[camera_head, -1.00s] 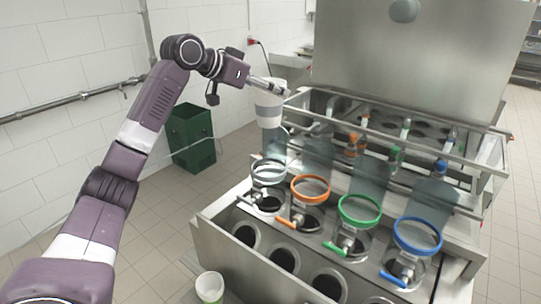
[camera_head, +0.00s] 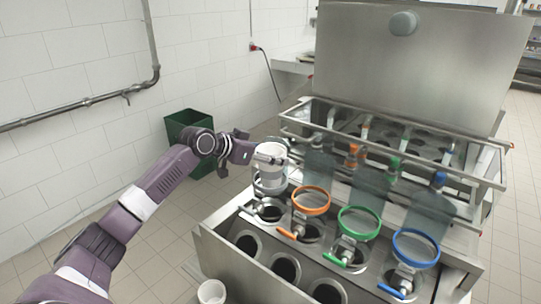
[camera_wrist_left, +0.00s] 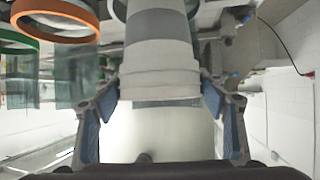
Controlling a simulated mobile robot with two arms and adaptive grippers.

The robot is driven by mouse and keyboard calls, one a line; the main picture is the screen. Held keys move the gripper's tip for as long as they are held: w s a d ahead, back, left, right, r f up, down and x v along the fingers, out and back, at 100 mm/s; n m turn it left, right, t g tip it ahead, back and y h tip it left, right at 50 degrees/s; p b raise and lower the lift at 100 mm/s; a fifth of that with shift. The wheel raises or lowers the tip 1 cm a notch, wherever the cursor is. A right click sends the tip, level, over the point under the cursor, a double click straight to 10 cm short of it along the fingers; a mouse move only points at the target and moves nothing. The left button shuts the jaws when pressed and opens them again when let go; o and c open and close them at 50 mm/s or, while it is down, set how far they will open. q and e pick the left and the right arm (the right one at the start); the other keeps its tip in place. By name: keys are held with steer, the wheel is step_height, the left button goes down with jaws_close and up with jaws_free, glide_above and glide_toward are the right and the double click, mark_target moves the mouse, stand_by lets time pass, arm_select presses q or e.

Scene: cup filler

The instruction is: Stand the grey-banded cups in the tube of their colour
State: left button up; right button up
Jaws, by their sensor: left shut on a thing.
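My left gripper (camera_head: 270,158) is shut on a white cup with a grey band (camera_head: 270,172) and holds it upright by its upper part. The cup also shows between the blue finger pads in the left wrist view (camera_wrist_left: 160,55). In the head view the cup overlaps the grey tube (camera_head: 259,186) at the left end of the row. I cannot tell how far its lower end is inside it. The orange (camera_head: 297,207), green (camera_head: 341,222) and blue (camera_head: 394,246) tube rings stand to the right. My right gripper is out of view.
A steel counter (camera_head: 222,235) with several round holes stands below the rings. Steel rails and a tall steel panel (camera_head: 350,50) are behind. Another white cup (camera_head: 211,293) is at the bottom edge. A green bin (camera_head: 188,122) stands by the wall.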

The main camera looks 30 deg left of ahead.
arm_select(q)
steer(key=shift+f, duration=0.5)
steer(key=shift+a+f, duration=0.1)
steer(key=shift+f, duration=0.1)
steer(key=o, duration=1)
